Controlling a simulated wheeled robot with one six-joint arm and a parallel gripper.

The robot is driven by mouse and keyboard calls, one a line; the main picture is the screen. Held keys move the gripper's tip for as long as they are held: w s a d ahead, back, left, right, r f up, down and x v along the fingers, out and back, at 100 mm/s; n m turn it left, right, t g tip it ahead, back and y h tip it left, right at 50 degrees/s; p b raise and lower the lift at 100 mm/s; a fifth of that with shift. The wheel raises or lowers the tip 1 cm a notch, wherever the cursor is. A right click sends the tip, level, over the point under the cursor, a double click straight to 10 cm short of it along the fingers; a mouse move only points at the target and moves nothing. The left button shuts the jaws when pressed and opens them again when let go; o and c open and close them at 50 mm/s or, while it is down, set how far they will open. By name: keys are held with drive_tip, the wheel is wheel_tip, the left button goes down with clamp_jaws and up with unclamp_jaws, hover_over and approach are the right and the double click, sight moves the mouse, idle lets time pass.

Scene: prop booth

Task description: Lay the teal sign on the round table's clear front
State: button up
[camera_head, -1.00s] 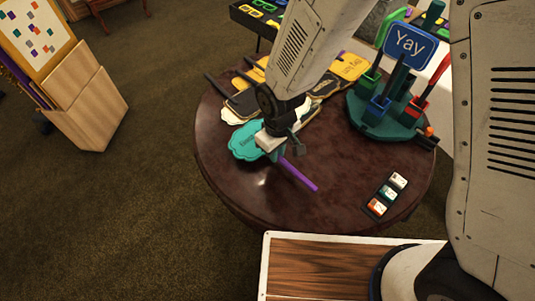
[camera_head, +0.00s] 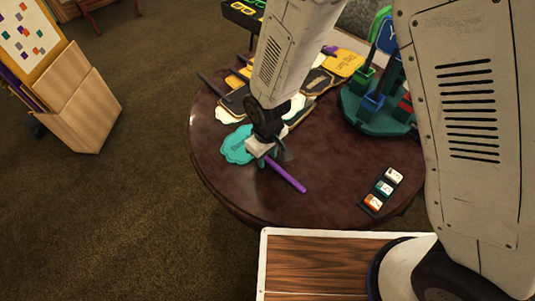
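The teal sign has a scalloped teal board (camera_head: 236,146) with dark lettering, and a purple handle (camera_head: 287,177) that points to the lower right. It is over the left-front part of the round table (camera_head: 300,205). My gripper (camera_head: 265,156) is at the joint between board and handle and seems shut on the sign there. The fingertips are mostly hidden by the gripper body. I cannot tell whether the sign touches the tabletop or hangs just above it. The table's front is bare dark polished wood.
Several other signs, yellow (camera_head: 345,62) and black, lie in a pile behind. A green round stand (camera_head: 378,118) with coloured holders is at the right back. A black tray (camera_head: 381,190) with small blocks lies at the right front. A wooden rack (camera_head: 80,105) stands left on the floor.

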sight(268, 158)
drive_tip(key=shift+r, duration=0.1)
wheel_tip(268, 158, up, 12)
idle(0.5)
drive_tip(key=shift+d+r, duration=0.1)
drive_tip(key=shift+r, duration=0.05)
drive_tip(key=d+r+m, duration=0.3)
drive_tip(key=d+r, duration=0.7)
drive_tip(key=s+d+r+m, duration=0.3)
drive_tip(key=s+d+r, duration=0.3)
drive_tip(key=d, duration=0.3)
drive_tip(key=s+d+r+m+t, duration=0.1)
drive_tip(key=s+d+r+m, duration=0.2)
drive_tip(key=s+d+r, duration=0.3)
drive_tip(key=shift+s+d+r+m, duration=0.2)
drive_tip(key=shift+s+d+m, duration=0.1)
drive_tip(key=shift+s+d, duration=1.5)
drive_tip(key=shift+w+d, duration=0.2)
drive_tip(key=shift+w, duration=0.1)
